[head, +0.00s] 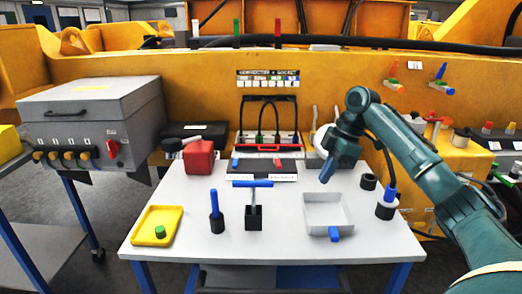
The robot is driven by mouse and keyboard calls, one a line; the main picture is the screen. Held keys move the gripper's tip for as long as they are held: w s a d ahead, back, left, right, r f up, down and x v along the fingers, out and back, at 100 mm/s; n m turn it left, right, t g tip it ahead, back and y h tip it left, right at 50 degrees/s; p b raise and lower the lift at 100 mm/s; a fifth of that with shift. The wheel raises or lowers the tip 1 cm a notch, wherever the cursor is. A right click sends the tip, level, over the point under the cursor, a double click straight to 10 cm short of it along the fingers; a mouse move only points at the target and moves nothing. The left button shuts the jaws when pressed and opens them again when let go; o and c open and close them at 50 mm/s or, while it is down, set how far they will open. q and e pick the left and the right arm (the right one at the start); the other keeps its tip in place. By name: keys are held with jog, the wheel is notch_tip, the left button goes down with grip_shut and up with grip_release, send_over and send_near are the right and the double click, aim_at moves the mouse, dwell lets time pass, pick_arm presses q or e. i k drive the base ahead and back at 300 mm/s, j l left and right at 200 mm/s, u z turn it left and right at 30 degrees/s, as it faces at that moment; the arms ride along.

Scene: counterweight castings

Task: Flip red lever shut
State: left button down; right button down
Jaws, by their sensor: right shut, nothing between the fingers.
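Several red handles are in view, and I cannot tell for sure which one is the task's lever. A thin red upright lever (277,27) stands at the top of the yellow casting, in a row with a green and a white one. A red T-shaped handle (435,119) shows further right. My right gripper (326,176) is shut and empty, pointing down above the table by the white tray, apart from all of these. My left gripper is out of view.
The white table (277,255) holds a yellow tray (173,213), a red block (199,158), a blue T-handle (252,184), a white tray (309,224) and black cups. A grey box (92,101) with a red knob stands at left. The table's front edge is mostly clear.

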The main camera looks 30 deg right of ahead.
aim_at(276, 161)
jog(key=i, duration=0.9)
